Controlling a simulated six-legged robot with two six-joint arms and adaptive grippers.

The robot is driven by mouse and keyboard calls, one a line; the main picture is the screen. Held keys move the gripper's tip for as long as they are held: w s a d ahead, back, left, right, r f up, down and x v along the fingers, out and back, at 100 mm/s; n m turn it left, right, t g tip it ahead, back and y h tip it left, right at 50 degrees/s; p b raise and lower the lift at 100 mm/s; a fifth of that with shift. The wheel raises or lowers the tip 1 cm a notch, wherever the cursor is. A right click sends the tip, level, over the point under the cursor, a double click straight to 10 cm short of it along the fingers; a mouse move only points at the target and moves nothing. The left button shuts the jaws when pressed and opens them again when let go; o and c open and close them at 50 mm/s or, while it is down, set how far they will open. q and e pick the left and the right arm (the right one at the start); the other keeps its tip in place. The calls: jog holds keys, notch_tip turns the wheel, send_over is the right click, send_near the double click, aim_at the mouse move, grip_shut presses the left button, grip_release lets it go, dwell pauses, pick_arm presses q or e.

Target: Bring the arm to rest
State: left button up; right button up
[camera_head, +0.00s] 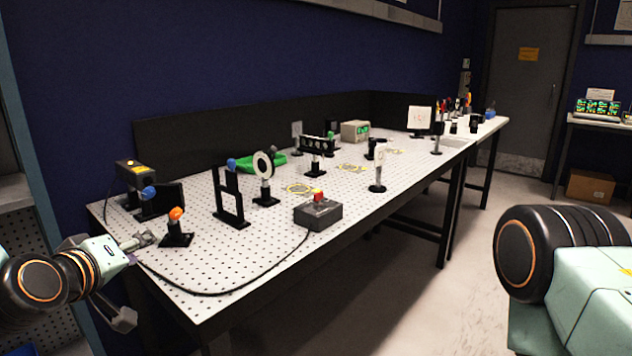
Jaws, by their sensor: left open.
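My left arm comes in from the lower left. Its gripper (143,240) is by the near left edge of the perforated optical table (250,262). Its jaws are open and small in the picture, and I see nothing held between them. An orange-knobbed post (176,232) stands on the table just right of the gripper, with a small gap. Part of my right arm shows large at the lower right, but its gripper is out of view.
A black box with a red button (318,212) and trailing cable (225,291) lies near the table's front edge. A black frame (231,205), a round-lens mount (264,178) and a green tray (262,163) stand behind. Open floor (410,285) lies right of the table; a cardboard box (590,187) sits farther back.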

pick_arm(q)
jog(key=s+d+f+m+g, duration=0.2)
jog(key=s+d+f+g, duration=0.15)
jog(key=s+f, duration=0.55)
jog(key=s+d+f+m+g, duration=0.2)
jog(key=s+f+g, duration=0.25)
jog(key=f, duration=0.85)
jog(key=s+f+m+g, duration=0.1)
jog(key=s+f+g, duration=0.1)
jog(key=s+f, duration=0.2)
jog(key=s+d+f+m+g, duration=0.1)
jog(key=s+f, duration=0.4)
jog(key=s, duration=0.6)
jog(key=s+f+m+g, duration=0.1)
jog(key=s+f+g, duration=0.2)
jog(key=s, duration=0.5)
jog(key=shift+s+d+f, duration=0.15)
jog(key=shift+d+f, duration=0.25)
jog(key=shift+f, duration=0.45)
